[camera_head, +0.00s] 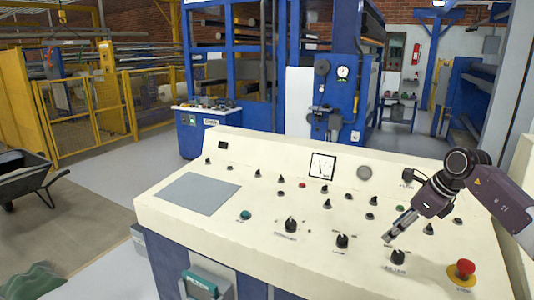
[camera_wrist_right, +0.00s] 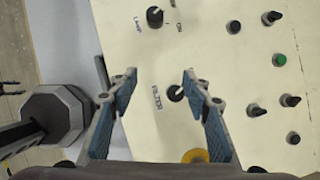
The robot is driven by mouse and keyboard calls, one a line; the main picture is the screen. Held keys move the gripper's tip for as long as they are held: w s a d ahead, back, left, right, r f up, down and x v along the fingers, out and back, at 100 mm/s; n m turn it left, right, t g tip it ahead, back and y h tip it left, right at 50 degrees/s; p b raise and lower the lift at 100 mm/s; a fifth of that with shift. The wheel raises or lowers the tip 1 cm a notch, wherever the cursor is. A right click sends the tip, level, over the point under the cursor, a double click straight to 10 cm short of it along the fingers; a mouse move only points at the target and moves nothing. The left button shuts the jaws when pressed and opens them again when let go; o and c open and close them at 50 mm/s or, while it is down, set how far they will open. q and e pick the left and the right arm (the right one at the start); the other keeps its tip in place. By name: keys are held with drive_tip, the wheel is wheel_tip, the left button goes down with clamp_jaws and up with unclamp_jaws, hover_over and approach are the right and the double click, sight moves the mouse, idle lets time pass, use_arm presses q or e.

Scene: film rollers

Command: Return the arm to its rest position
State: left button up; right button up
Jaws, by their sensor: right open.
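My right gripper (camera_head: 388,238) hangs over the right front part of the cream control panel (camera_head: 255,165), its arm coming in from the right edge. In the right wrist view its two blue-padded fingers (camera_wrist_right: 160,76) are spread apart with nothing between the pads. The black knob labelled FILTER (camera_head: 398,257) stands just in front of the fingertips in the head view. In the wrist view this knob (camera_wrist_right: 175,92) shows in the gap between the fingers, beyond the tips; I see no contact. My left gripper is not in the head view.
A red stop button on a yellow base (camera_head: 464,270) sits at the panel's right front corner. Several black knobs and a gauge (camera_head: 322,166) cover the panel. A wheelbarrow (camera_head: 28,170) stands at the left. The floor left of the panel is partly clear.

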drive_tip(key=w+a+f+t+y, duration=0.2)
drive_tip(key=a+y, duration=0.4)
drive_tip(key=a, duration=1.4)
drive_tip(key=s+a+r+m+t+y, duration=0.2)
drive_tip(key=a+r+m+t+y, duration=0.15)
drive_tip(key=a, duration=0.35)
drive_tip(key=s+a+r+m+t+y, duration=0.1)
drive_tip(key=a+r+m+t+y, duration=0.1)
drive_tip(key=a+r+m+t, duration=0.25)
drive_tip(key=s+d+f+m+h, duration=0.5)
drive_tip(key=d+f+m+h, duration=0.25)
drive_tip(key=m, duration=0.65)
drive_tip(key=s+d+f+m+h, duration=0.55)
drive_tip(key=f+m+h, duration=0.3)
drive_tip(key=m, duration=0.45)
drive_tip(key=s+f+m+g+y, duration=0.1)
drive_tip(key=s+f+m+g, duration=0.35)
drive_tip(key=s+f, duration=0.65)
drive_tip(key=s+f+m+g+y, duration=0.1)
drive_tip(key=s+f+m+g, duration=0.35)
drive_tip(key=s, duration=1.25)
wheel_tip(320, 180, down, 26)
drive_tip(key=s+n+g, duration=0.2)
drive_tip(key=g, duration=0.1)
drive_tip(key=s+d+f+g, duration=0.1)
drive_tip(key=s+d+f, duration=0.2)
drive_tip(key=s+f, duration=1.4)
drive_tip(key=shift+s+d+f, duration=0.15)
drive_tip(key=shift+s, duration=0.15)
